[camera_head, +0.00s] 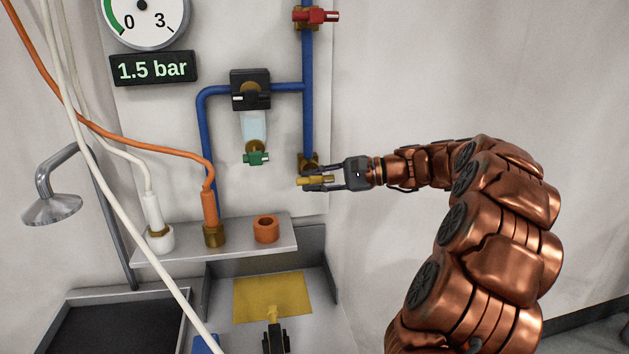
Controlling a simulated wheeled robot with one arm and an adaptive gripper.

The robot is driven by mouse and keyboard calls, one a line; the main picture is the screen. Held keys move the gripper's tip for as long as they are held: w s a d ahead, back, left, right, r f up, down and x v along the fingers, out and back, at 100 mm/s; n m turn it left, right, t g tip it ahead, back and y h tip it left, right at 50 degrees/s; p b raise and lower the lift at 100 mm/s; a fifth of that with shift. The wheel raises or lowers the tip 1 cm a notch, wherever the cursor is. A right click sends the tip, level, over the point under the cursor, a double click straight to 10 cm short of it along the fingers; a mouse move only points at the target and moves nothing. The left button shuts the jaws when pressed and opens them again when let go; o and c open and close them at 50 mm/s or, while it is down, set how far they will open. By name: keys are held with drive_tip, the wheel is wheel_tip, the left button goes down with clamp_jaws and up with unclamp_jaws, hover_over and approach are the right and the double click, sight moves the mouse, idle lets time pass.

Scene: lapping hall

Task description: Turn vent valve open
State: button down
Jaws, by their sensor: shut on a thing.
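A brass valve (308,160) sits at the lower end of the vertical blue pipe. Its yellow handle (303,182) lies roughly horizontal, across the pipe's line. It looks like the vent valve, but I see no label on it. My gripper (315,182) reaches in from the right and is shut on the yellow handle, with one finger above it and one below. The fingers hide part of the handle.
A red-handled valve (316,16) is higher on the pipe. A green-handled fitting (257,158) hangs under the filter bowl. The display (153,68) reads 1.5 bar. A shelf (220,257) bears an orange ring (266,229) and plugs. A white hose crosses the left side.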

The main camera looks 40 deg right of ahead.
drive_tip(key=g+h+p, duration=0.1)
drive_tip(key=h, duration=0.1)
drive_tip(key=n+g+h+p, duration=0.1)
drive_tip(key=g+h, duration=0.1)
drive_tip(key=shift+r, duration=0.15)
drive_tip(key=g+h+p, duration=0.1)
drive_tip(key=h, duration=0.2)
drive_tip(key=shift+n+g, duration=0.4)
drive_tip(key=h, duration=0.1)
drive_tip(key=g+h, duration=0.2)
drive_tip(key=h, duration=0.1)
drive_tip(key=shift+f+n, duration=0.25)
drive_tip(key=shift+n, duration=0.15)
drive_tip(key=shift+n+g+h+b, duration=0.35)
drive_tip(key=shift+g+h, duration=0.55)
drive_tip(key=shift+h, duration=0.8)
drive_tip(key=shift+s+d, duration=0.1)
drive_tip(key=c, duration=1.1)
unclamp_jaws()
